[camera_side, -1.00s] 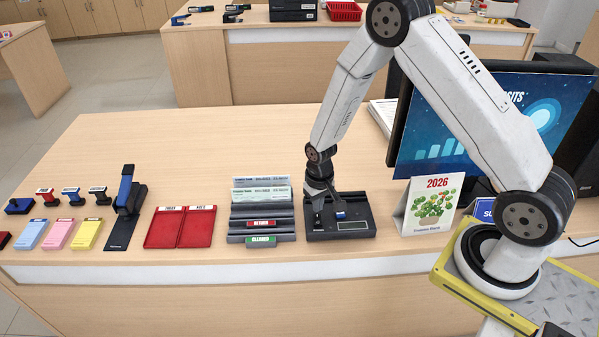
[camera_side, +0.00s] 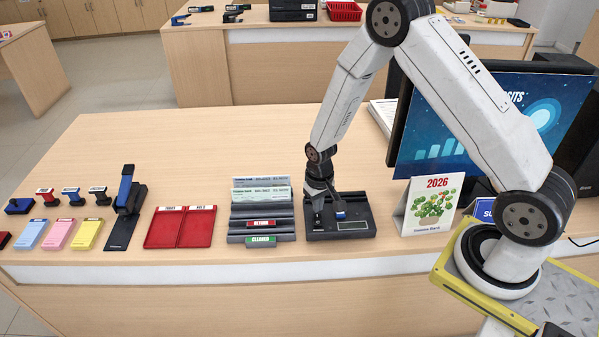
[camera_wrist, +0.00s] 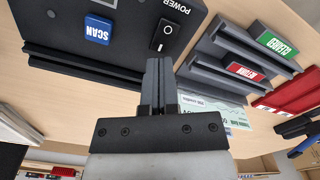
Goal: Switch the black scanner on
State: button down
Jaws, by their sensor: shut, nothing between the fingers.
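The black scanner (camera_side: 352,228) sits on the counter near its front edge. The wrist view shows its dark top (camera_wrist: 62,22) with a blue SCAN button (camera_wrist: 97,29) and a black rocker switch (camera_wrist: 166,33) by the word POWER. I cannot tell which way the rocker is tilted. My gripper (camera_wrist: 160,62) is shut and empty, its fingertips close by the rocker. Whether they touch it is unclear. In the side view my gripper (camera_side: 318,218) is down at the scanner's left part, and the arm hides some of that side.
Red trays (camera_side: 180,228) lie farther left. A desk calendar (camera_side: 430,206) and a monitor (camera_side: 485,120) stand to the right. The counter behind the scanner is mostly clear.

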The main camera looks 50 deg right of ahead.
jog(key=shift+f, duration=1.25)
dwell(1.2)
jog(key=shift+r, duration=3.55)
jog(key=r, duration=0.1)
notch_tip(320, 180, up, 8)
jog(key=n+t, duration=0.1)
jog(key=n, duration=0.1)
send_over(318, 217)
jog(key=s+a, duration=0.2)
jog(key=s, duration=0.3)
jog(key=s+a+r+n+t, duration=0.1)
jog(key=s+r, duration=0.4)
jog(key=s, duration=0.1)
jog(key=shift+s+a+t, duration=0.25)
jog(key=shift+a+t, duration=0.05)
jog(key=shift+a, duration=0.1)
